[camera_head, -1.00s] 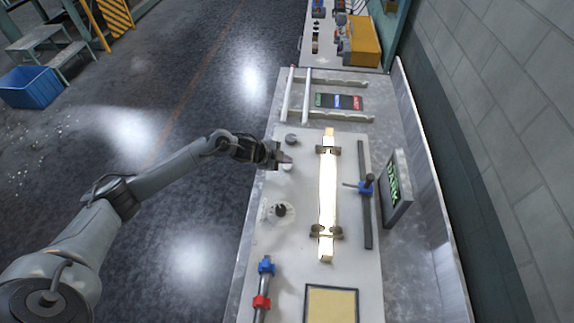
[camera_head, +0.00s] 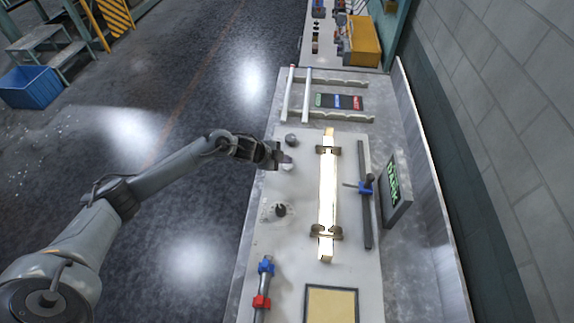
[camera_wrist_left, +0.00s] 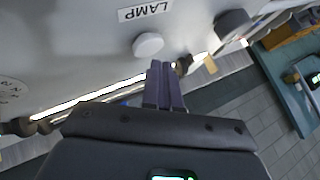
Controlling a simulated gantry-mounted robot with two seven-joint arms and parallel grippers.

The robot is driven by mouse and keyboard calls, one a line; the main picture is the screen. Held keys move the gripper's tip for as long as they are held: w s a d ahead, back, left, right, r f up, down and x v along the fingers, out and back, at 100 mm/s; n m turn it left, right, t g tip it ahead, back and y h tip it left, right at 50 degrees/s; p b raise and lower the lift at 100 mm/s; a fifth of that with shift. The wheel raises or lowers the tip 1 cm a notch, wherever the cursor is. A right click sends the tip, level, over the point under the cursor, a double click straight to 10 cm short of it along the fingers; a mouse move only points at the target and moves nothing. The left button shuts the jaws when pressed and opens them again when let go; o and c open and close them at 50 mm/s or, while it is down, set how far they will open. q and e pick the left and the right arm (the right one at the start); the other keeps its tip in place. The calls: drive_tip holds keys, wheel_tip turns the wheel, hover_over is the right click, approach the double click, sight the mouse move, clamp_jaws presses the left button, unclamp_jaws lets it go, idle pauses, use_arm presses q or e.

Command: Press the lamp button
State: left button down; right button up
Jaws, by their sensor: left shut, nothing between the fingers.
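The lamp button is a white round cap; in the left wrist view it (camera_wrist_left: 148,45) sits beside a "LAMP" label (camera_wrist_left: 145,10). In the head view the button (camera_head: 287,168) shows just below my left gripper's fingers. My left gripper (camera_head: 287,158) is shut and empty. In the left wrist view its closed fingers (camera_wrist_left: 160,66) end just beside the button, with a small gap in the picture. I cannot tell their height above it. My right gripper is not in view.
A brightly glowing tube (camera_head: 327,190) lies in holders right of the button. A dark knob (camera_head: 291,140) stands behind it and a black dial knob (camera_head: 280,210) in front. A sign with green letters (camera_head: 395,190) stands at the right. Glass rods on a rack (camera_head: 307,95) lie farther back.

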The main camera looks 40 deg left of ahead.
use_arm(q)
drive_tip(key=shift+f, duration=0.15)
drive_tip(key=shift+f, duration=0.3)
idle(0.4)
drive_tip(key=shift+f+b, duration=0.3)
idle(0.4)
drive_tip(key=shift+r, duration=0.1)
drive_tip(key=shift+r+p, duration=0.5)
drive_tip(key=shift+p, duration=0.15)
drive_tip(key=shift+r, duration=0.15)
